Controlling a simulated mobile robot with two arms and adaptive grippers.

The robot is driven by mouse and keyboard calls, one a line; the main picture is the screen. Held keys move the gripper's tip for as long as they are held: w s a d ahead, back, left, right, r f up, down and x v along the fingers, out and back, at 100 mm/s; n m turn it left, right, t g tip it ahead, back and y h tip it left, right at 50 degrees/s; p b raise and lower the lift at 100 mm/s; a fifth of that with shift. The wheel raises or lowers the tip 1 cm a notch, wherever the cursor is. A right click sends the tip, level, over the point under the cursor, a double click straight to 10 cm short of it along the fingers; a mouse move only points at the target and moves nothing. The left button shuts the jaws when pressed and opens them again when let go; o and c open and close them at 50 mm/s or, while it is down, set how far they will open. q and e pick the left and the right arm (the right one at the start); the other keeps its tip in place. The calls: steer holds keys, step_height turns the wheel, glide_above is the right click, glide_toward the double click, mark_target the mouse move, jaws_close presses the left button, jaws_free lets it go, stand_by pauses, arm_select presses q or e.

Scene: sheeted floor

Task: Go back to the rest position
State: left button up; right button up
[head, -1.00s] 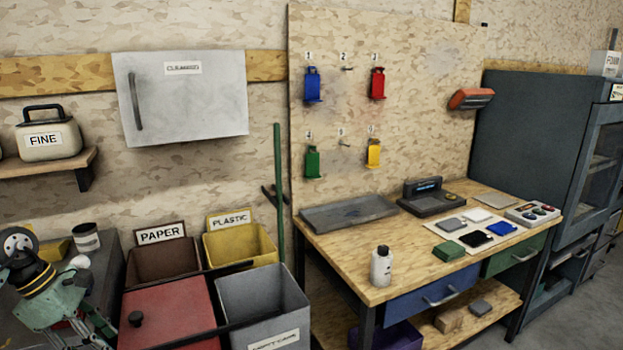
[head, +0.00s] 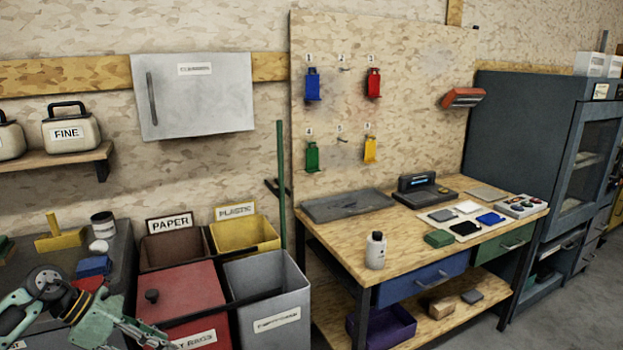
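My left arm (head: 62,303) comes in at the lower left of the head view, in front of the dark bench and beside the red-lidded bin. Its gripper (head: 148,338) is near the bottom edge by the red bin, and its fingers are too unclear to tell open from shut. I see nothing clearly held in it. My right gripper is not in the head view.
Bins stand close by: brown paper (head: 172,249), yellow plastic (head: 243,234), red-lidded (head: 180,299) and grey (head: 268,300). The wooden workbench (head: 400,245) is right of them, with a white bottle (head: 375,251). Grey floor (head: 560,310) is open at the far right.

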arm_select(q)
steer(key=w+d+f+n+t+h, duration=0.2)
steer(key=d+f+n+t, duration=0.15)
steer(key=f+n, duration=0.3)
steer(key=w+d+f+n+t+h, duration=0.1)
steer(key=w+d+f+n+t, duration=0.2)
steer(key=d+f+n, duration=0.4)
steer(key=s+a+f+n+t+y, duration=0.1)
steer(key=s+a+f+n+y, duration=0.15)
steer(key=f+n, duration=0.4)
steer(key=s+a+f+n+t+y+p, duration=0.1)
steer(key=s+a+f+n+y, duration=0.1)
steer(key=s+f+n, duration=0.45)
steer(key=s+a+f+n+t+y, duration=0.1)
steer(key=a+f+n+y, duration=0.15)
steer(key=f+n, duration=0.4)
steer(key=s+f+n+g+y, duration=0.45)
steer(key=s+f+n, duration=0.25)
steer(key=s+f, duration=1.2)
steer(key=s+d+f+n+g, duration=0.2)
steer(key=s+d+g, duration=0.1)
steer(key=s, duration=0.9)
steer(key=s+d+f+n+g, duration=0.2)
steer(key=s+n+g, duration=0.1)
steer(key=s, duration=1)
steer(key=shift+s+d+n, duration=0.3)
steer(key=shift+d, duration=0.1)
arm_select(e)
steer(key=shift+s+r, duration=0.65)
